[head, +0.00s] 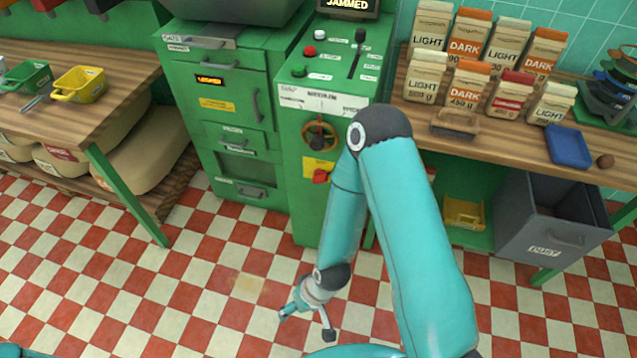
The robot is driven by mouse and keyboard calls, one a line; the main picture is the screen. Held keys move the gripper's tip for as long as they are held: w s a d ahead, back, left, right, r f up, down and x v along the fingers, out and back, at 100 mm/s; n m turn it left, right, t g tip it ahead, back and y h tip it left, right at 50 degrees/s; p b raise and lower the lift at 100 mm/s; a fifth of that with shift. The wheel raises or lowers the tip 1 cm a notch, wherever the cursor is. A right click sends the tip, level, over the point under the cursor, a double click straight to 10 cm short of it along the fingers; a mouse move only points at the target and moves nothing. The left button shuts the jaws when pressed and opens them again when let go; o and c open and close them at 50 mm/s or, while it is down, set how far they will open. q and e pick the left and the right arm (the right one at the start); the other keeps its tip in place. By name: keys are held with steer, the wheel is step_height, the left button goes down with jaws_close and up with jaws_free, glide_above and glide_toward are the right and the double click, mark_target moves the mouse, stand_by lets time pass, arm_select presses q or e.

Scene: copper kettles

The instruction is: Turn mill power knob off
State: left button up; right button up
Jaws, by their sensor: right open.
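The mill is a green machine (292,205) with a display (349,4) reading "JAMMED". Low on its front panel is a red knob (320,176) on a yellow plate, probably the power knob; I cannot read its setting. Above it is a round dark handwheel (319,136). My right gripper (307,325) is open and empty, pointing down over the floor, below and in front of the mill and well apart from the knob. My left gripper is out of view.
My right arm passes just right of the knob. The mill top has white, red (309,51) and green buttons and a black lever (357,55). Bags stand on the right bench (500,130), above a grey dust bin (553,222). The left bench (95,115) holds small scoops.

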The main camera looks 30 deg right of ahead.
steer(key=w+d+f+t+h+b, duration=0.1)
steer(key=w+d+f+t+b, duration=0.1)
steer(key=w+f+b, duration=0.3)
steer(key=w+d+f+t+h+b, duration=0.2)
steer(key=w+f+t+b, duration=0.15)
steer(key=w, duration=0.35)
steer(key=m+t+h+b, duration=0.2)
steer(key=t+h+b, duration=0.3)
steer(key=h+b, duration=1.2)
glide_toward(319, 183)
steer(key=w+d+y+b, duration=0.1)
steer(key=w+d+b, duration=0.1)
steer(key=d, duration=0.1)
steer(key=w+d+r+y+b, duration=0.1)
steer(key=w+d, duration=0.1)
steer(key=w+d+r+y+b, duration=0.1)
steer(key=w+d+b, duration=0.1)
steer(key=d, duration=0.1)
steer(key=shift+w+d+r+b, duration=0.2)
steer(key=shift+d+b, duration=0.1)
